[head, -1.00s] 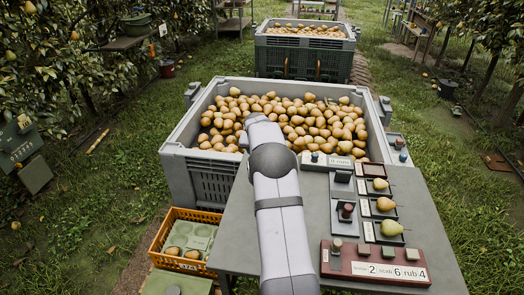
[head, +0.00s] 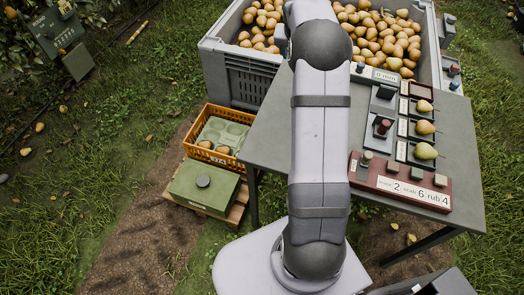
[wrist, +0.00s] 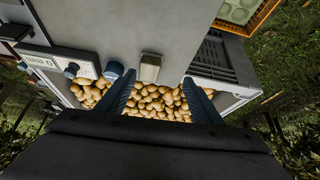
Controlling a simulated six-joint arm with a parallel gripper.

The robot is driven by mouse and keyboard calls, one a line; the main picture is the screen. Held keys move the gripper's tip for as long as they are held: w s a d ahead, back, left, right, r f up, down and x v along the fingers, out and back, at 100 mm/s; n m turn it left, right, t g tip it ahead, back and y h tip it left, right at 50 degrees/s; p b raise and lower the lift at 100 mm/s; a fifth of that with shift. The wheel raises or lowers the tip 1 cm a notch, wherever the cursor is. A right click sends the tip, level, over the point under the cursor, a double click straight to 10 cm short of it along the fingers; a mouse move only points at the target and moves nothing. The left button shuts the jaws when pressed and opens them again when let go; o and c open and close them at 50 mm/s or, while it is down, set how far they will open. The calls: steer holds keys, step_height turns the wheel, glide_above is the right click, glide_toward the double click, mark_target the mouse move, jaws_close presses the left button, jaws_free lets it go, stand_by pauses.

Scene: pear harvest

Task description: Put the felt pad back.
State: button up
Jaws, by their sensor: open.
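A small olive-tan block (wrist: 150,68) lies on the grey tabletop by the bin-side edge, between the fingertips in the wrist view. It may be the felt pad, but I cannot tell for sure. Its height gap to the fingers is unclear. In the head view my arm hides the gripper and this block. Along the table's right side is a maroon board (head: 362,180) with a number label and small knobs.
A grey bin full of pears (head: 240,77) adjoins the table's far side. Several pears sit in dark trays (head: 402,151) at the table's right. An orange crate (head: 190,150) and a green box (head: 203,186) stand left of the table. The tabletop (head: 270,135) left of my arm is clear.

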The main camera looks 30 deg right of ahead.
steer(key=s+a+n+g+y, duration=0.1)
steer(key=s+a, duration=0.2)
steer(key=a, duration=0.3)
steer(key=s+a+n+y, duration=0.1)
steer(key=s+a+n, duration=0.1)
steer(key=s+a, duration=0.35)
steer(key=s+a+f+n+g+y, duration=0.1)
steer(key=s+a+f+n, duration=0.1)
steer(key=s+a, duration=0.7)
steer(key=s+a+f+n+g+y, duration=0.1)
steer(key=s+a+f+n+g, duration=0.1)
steer(key=s+a, duration=0.8)
steer(key=s+f+n, duration=0.1)
steer(key=s, duration=0.4)
steer(key=shift+s, duration=0.25)
steer(key=shift+r, duration=0.1)
step_height(320, 180, up, 12)
steer(key=p, duration=1.2)
